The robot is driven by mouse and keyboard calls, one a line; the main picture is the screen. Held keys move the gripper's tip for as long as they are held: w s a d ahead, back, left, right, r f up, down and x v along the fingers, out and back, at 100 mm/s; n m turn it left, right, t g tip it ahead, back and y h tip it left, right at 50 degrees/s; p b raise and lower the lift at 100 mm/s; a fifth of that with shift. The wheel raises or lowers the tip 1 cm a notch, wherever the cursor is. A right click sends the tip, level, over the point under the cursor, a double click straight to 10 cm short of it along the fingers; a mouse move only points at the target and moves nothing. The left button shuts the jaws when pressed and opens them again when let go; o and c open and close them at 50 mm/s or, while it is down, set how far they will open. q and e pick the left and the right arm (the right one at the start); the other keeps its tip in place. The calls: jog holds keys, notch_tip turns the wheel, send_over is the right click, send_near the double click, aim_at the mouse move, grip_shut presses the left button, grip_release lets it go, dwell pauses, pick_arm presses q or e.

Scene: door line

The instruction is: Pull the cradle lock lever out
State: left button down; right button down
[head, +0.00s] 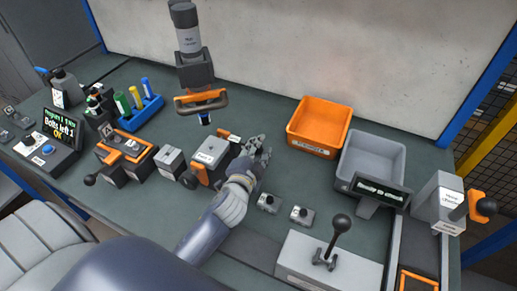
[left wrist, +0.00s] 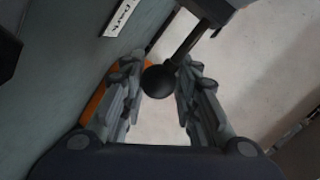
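The cradle (head: 212,158) is a grey block with a white label and orange parts, standing on the bench near the middle of the head view. My left gripper (head: 259,148) is at its right side, with its fingers spread apart. In the left wrist view, a black ball knob (left wrist: 158,82) on a dark lever shaft (left wrist: 186,48) sits between the open fingers of the gripper (left wrist: 158,100). I see gaps on both sides, though contact with the right finger is unclear. The hand hides this knob in the head view. My right gripper is not in view.
A power tool (head: 190,45) hangs above the bench behind the cradle. An orange bin (head: 320,113) and a grey bin (head: 345,160) stand to the right. Two small button boxes (head: 268,203) and a ball-topped lever unit (head: 341,222) are in front. Fixtures (head: 125,152) crowd the left.

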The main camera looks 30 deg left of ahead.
pick_arm(q)
jog(key=shift+d+f, duration=0.2)
jog(key=shift+d, duration=1.35)
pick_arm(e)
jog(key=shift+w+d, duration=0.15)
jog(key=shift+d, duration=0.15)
pick_arm(q)
jog(key=c, duration=1.7)
grip_release()
jog(key=shift+f, duration=0.1)
jog(key=o, duration=0.5)
jog(key=shift+c, duration=0.2)
jog(key=shift+d, duration=0.1)
jog(key=shift+s+r, duration=0.15)
jog(key=shift+r, duration=0.05)
jog(key=v, duration=1.1)
jog(key=shift+s, duration=0.3)
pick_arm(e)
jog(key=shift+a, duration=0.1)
